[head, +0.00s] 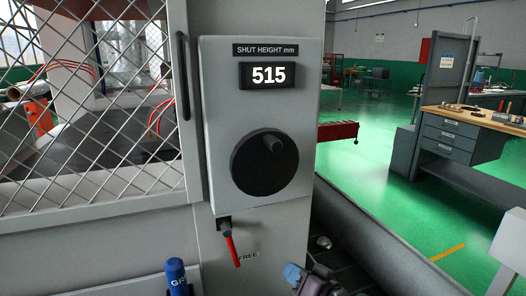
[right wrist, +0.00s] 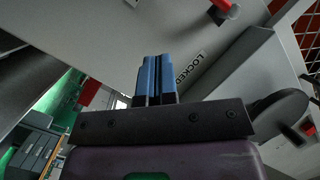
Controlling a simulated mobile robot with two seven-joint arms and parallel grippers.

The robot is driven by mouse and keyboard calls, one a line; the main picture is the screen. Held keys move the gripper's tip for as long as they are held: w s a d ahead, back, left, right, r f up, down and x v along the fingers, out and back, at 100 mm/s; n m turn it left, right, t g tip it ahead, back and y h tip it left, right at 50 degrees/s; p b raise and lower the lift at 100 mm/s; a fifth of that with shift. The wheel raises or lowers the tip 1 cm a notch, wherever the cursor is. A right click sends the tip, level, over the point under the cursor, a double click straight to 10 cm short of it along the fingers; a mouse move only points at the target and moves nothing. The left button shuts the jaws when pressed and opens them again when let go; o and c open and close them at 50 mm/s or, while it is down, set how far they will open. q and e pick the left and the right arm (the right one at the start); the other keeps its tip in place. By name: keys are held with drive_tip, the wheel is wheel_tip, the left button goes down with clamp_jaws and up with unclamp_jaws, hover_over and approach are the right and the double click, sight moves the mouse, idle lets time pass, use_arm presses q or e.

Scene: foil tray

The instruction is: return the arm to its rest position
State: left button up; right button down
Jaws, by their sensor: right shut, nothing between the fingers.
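My right gripper (head: 292,273) is at the bottom of the head view, just right of centre, below the press's control panel (head: 220,120). Its blue fingertips are shut together and empty. The right wrist view shows the two blue fingers of the gripper (right wrist: 156,78) side by side, with nothing held. The fingers look apart from the grey machine face in front of them. The rest of my right arm is mostly out of the head view. My left gripper is not in view.
The panel carries a display reading 515 (head: 268,76) and a black handwheel (head: 264,162). A red-handled lever (head: 232,249) hangs below it beside a "FREE" label. A mesh guard (head: 85,120) stands left. A blue object (head: 177,278) is at bottom left.

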use_arm(q)
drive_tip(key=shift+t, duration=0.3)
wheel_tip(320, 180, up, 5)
drive_tip(key=p, duration=0.5)
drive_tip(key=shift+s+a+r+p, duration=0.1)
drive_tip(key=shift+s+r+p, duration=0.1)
drive_tip(key=shift+p, duration=0.2)
use_arm(e)
drive_tip(key=s+d+f+h, duration=0.3)
drive_tip(key=s+d, duration=0.3)
drive_tip(key=s, duration=0.5)
drive_tip(key=s+d+f+g+h, duration=0.1)
drive_tip(key=s+d+f+h, duration=0.3)
drive_tip(key=s, duration=0.7)
drive_tip(key=s+d+f+n+h, duration=0.1)
drive_tip(key=s+d+f+h, duration=0.2)
drive_tip(key=s+d+f, duration=0.3)
drive_tip(key=s+d, duration=0.4)
drive_tip(key=s, duration=0.2)
drive_tip(key=shift+f+g+h, duration=0.15)
drive_tip(key=shift+g+h, duration=0.15)
drive_tip(key=shift+h, duration=0.1)
